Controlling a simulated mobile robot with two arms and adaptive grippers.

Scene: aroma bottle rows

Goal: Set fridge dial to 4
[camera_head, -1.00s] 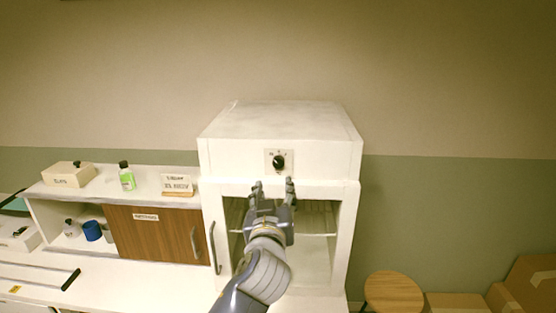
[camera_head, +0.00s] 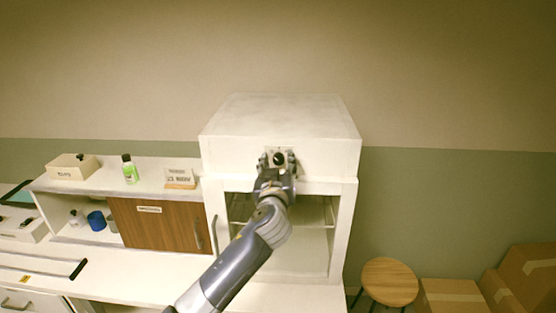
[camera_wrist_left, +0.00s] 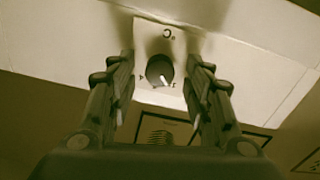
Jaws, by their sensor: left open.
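The white fridge (camera_head: 228,150) stands at the middle of the head view. Its black round dial (camera_head: 278,158) sits on a small pale plate on the upper front panel. My left gripper (camera_head: 277,160) is at the dial, with its two fingers open on either side of it. In the left wrist view the dial (camera_wrist_left: 160,70) lies between the fingers of the left gripper (camera_wrist_left: 162,82), with gaps on both sides. A white pointer mark shows on the dial. Some marks show on the plate, but the digits are hard to read. My right gripper is not in view.
A white shelf unit (camera_head: 90,186) with a wooden sliding door (camera_head: 160,226) stands left of the fridge, with a green bottle (camera_head: 130,170) on top. A round stool (camera_head: 389,283) and cardboard boxes (camera_head: 452,297) are at the lower right.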

